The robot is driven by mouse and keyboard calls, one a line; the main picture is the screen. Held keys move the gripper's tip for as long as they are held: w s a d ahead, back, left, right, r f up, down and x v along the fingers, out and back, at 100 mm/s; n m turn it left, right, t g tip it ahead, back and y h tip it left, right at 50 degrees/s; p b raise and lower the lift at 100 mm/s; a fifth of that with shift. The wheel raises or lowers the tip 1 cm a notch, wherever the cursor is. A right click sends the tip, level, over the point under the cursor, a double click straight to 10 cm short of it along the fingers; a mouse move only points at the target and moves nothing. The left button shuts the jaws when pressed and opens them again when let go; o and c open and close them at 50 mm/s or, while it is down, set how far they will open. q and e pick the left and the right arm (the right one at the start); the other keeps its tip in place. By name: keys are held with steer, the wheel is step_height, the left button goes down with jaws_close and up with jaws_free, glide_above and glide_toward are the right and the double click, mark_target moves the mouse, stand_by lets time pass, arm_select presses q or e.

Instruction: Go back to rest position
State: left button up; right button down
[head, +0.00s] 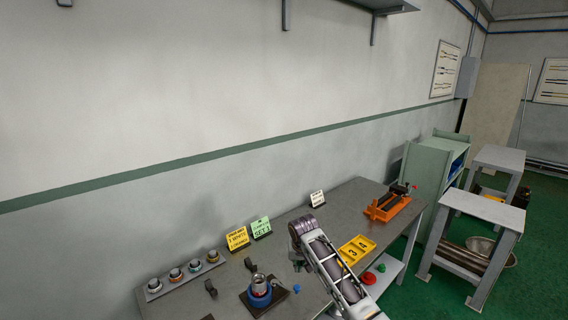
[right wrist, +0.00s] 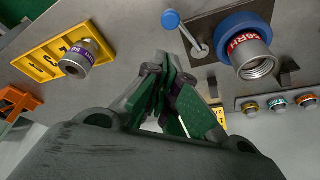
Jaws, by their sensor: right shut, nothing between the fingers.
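My right gripper (head: 299,262) is above the grey workbench (head: 345,205) in the head view, partly hidden by its own wrist. In the right wrist view its green-padded fingers (right wrist: 170,72) are shut with nothing between them. The blue pipe vise (head: 259,297) on a dark plate stands left of the gripper. It also shows in the right wrist view (right wrist: 236,24), holding a threaded metal pipe with a red label (right wrist: 256,62). A grey fitting with a purple band (right wrist: 80,60) sits at the yellow numbered tray (right wrist: 42,66). My left gripper is not in view.
A rail with several ringed fittings (head: 185,273) lies at the bench's left. Sign cards (head: 238,239) stand along the back. An orange vise (head: 387,207) is at the far end. Red and green buttons (head: 369,278) lie near the front edge. Grey stands (head: 484,209) are beyond the bench.

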steer(key=s+d+f, duration=0.3)
steer(key=s, duration=0.6)
steer(key=s+d+f+n, duration=0.1)
steer(key=s+d+f, duration=0.25)
steer(key=s, duration=0.45)
steer(key=s+d+f, duration=0.2)
steer(key=s+d, duration=0.1)
steer(key=s, duration=0.6)
steer(key=s+d+r, duration=0.2)
steer(key=s+d, duration=0.2)
steer(key=s, duration=0.3)
steer(key=s+d+r, duration=0.2)
steer(key=s+d, duration=0.2)
steer(key=s, duration=0.2)
step_height(320, 180, down, 33)
steer(key=s+n+g, duration=0.1)
steer(key=s+g, duration=0.1)
steer(key=s, duration=0.1)
steer(key=s+d+f, duration=0.1)
steer(key=s+f, duration=0.9)
steer(key=s, duration=0.1)
steer(key=s+d+f+g, duration=0.1)
steer(key=s+d+f, duration=0.1)
steer(key=s+f, duration=0.8)
steer(key=shift+s+d+f, duration=0.2)
steer(key=shift+s+d, duration=0.05)
steer(key=shift+s, duration=0.4)
